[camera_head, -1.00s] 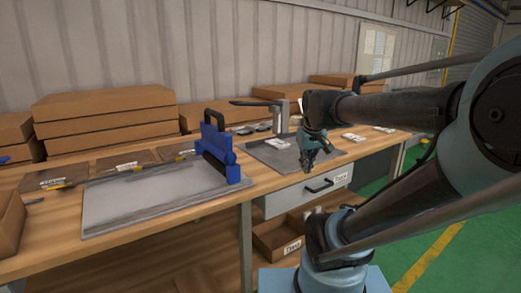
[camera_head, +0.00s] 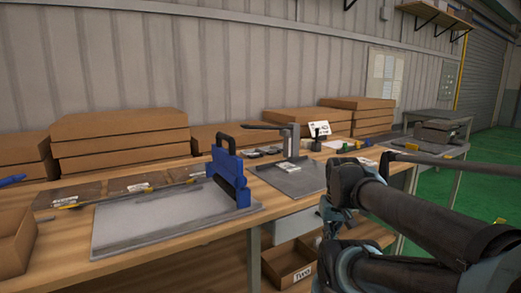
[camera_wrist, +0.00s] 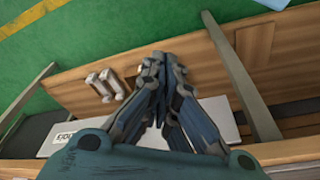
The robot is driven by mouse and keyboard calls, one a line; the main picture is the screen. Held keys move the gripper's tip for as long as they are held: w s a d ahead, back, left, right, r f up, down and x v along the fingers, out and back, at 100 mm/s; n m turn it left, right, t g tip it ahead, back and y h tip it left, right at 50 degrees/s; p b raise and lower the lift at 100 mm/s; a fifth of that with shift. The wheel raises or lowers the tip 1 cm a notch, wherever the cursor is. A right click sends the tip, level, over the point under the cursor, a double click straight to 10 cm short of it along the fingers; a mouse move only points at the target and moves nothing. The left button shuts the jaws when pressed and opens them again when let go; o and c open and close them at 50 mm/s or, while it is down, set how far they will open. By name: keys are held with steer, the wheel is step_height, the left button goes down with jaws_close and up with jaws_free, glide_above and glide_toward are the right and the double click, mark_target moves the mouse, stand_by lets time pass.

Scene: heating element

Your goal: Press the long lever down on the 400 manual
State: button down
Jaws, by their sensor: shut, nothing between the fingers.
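A grey press stand (camera_head: 292,143) with a long dark lever (camera_head: 262,127) stands at the back of a grey mat on the bench. The lever reaches out to the left of the post and lies roughly level. I cannot read any "400" mark on it. My gripper (camera_head: 330,225) is in front of the bench, to the right of and below the press, apart from the lever. In the wrist view my gripper (camera_wrist: 165,62) has its fingers together with nothing between them, pointing down past the bench toward a wooden surface.
Cardboard boxes (camera_head: 120,140) are stacked along the wall. An open bin (camera_head: 288,268) sits under the bench. The grey mat (camera_head: 305,180) is clear toward its front.

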steer(key=w+a+r+n+t+y, duration=0.1)
steer(key=w+a+r+n, duration=0.1)
steer(key=w+a+r, duration=0.6)
steer(key=w+a+r+n+t+y, duration=0.2)
steer(key=w+a+r, duration=0.7)
steer(key=w+r, duration=0.9)
steer(key=w+a+r+n+t+y, duration=0.2)
steer(key=w+a+r, duration=0.7)
steer(key=w+r, duration=0.5)
steer(key=shift+a+r, duration=0.2)
steer(key=shift+r, duration=0.6)
steer(key=shift+w+f, duration=0.1)
steer(key=shift+w, duration=0.1)
glide_above(247, 125)
steer(key=f, duration=0.7)
steer(key=shift+w+a+f, duration=0.1)
steer(key=shift+w+a, duration=0.15)
steer(key=shift+w, duration=0.1)
step_height(247, 125, down, 3)
steer(key=shift+s+d, duration=0.1)
steer(key=shift+f, duration=0.35)
